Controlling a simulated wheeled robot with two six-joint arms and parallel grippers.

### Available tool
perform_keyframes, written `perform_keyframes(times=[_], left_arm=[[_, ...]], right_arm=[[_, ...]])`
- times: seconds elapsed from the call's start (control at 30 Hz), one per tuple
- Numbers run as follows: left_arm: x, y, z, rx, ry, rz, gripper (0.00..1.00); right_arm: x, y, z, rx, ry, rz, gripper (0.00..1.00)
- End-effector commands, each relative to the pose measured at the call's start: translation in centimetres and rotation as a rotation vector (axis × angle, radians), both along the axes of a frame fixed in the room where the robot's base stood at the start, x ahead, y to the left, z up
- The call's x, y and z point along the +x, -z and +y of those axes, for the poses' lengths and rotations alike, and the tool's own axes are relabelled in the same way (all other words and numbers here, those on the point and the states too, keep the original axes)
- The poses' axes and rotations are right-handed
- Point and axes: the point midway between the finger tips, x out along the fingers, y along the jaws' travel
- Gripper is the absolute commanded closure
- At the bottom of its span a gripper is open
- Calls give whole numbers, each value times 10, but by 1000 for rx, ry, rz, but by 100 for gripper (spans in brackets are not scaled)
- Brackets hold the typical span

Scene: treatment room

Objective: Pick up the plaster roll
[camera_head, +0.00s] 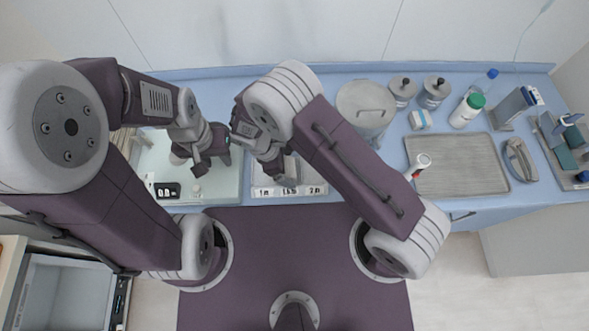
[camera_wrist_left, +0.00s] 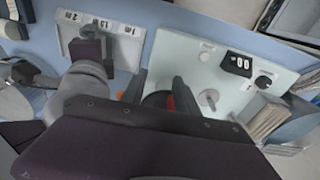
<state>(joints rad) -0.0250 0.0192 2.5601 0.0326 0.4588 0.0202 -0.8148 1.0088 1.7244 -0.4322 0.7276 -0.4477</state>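I cannot pick out the plaster roll with certainty. A small white and blue item (camera_head: 420,120) lies on the counter at the right. A white, round-ended item with red on it (camera_head: 422,161) lies at the left edge of the metal tray. My left gripper (camera_head: 204,165) is low over the pale scale board at the left; its fingertips are partly hidden. My right gripper (camera_head: 272,165) points down at the labelled holder (camera_head: 262,191), and its arm covers part of the holder. I cannot see whether either gripper holds anything. In the left wrist view, my own arm covers much of the scene.
The scale board (camera_head: 226,185) has a black display. A lidded metal pot (camera_head: 366,105), two small canisters (camera_head: 402,88), a green-capped bottle (camera_head: 467,110) and a blue-capped bottle (camera_head: 484,82) stand to the right.

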Motion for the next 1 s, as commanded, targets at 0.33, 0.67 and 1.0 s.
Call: perform_keyframes(times=[0.33, 0.67, 1.0], left_arm=[[0, -1, 0, 0, 0, 0, 64], [0, 1, 0, 0, 0, 0, 64], [0, 16, 0, 0, 0, 0, 64]], right_arm=[[0, -1, -1, -3, -1, 1, 76], [0, -5, -1, -2, -1, 1, 76], [-23, -54, -8, -2, -5, 2, 76]])
